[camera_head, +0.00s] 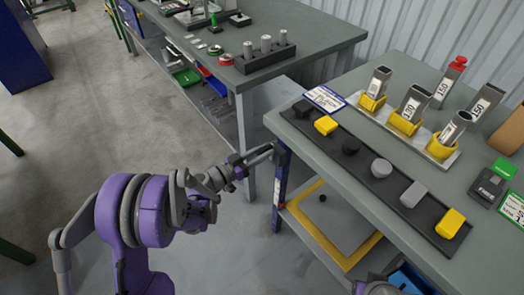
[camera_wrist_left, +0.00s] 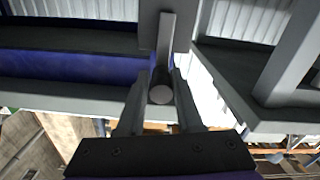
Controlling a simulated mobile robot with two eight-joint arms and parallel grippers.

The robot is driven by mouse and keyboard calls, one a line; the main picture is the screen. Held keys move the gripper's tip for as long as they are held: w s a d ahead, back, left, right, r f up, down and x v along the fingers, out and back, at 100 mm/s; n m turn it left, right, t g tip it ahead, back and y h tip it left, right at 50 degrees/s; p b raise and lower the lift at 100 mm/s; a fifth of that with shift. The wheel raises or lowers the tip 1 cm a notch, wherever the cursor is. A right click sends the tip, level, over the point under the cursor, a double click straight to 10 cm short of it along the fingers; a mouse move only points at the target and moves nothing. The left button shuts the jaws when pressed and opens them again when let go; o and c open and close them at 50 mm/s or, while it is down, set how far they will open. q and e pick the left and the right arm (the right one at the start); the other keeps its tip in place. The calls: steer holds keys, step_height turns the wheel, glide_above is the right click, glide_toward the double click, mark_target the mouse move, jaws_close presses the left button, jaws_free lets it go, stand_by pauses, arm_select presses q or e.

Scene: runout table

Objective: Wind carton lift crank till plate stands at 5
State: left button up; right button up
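My left gripper (camera_head: 262,155) reaches the near corner post of the right-hand table. A grey bar (camera_wrist_left: 166,38) runs up behind the handle. In the head view the crank is mostly hidden by the gripper. Below the tabletop lies a grey plate with a yellow border (camera_head: 335,247). The post (camera_head: 280,190) carries small pale marks, too small to read. My right gripper does not show.
The tabletop (camera_head: 335,155) holds a black tray (camera_head: 395,185) of black, grey and yellow pieces. Behind it stand numbered metal tubes in yellow holders (camera_head: 405,122). Another workbench (camera_head: 315,30) stands at the back. Open floor (camera_head: 100,120) lies to the left.

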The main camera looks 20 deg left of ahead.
arm_select(q)
steer(key=o, duration=0.3)
steer(key=v, duration=1)
steer(key=shift+s+a, duration=0.3)
steer(key=shift+d, duration=0.1)
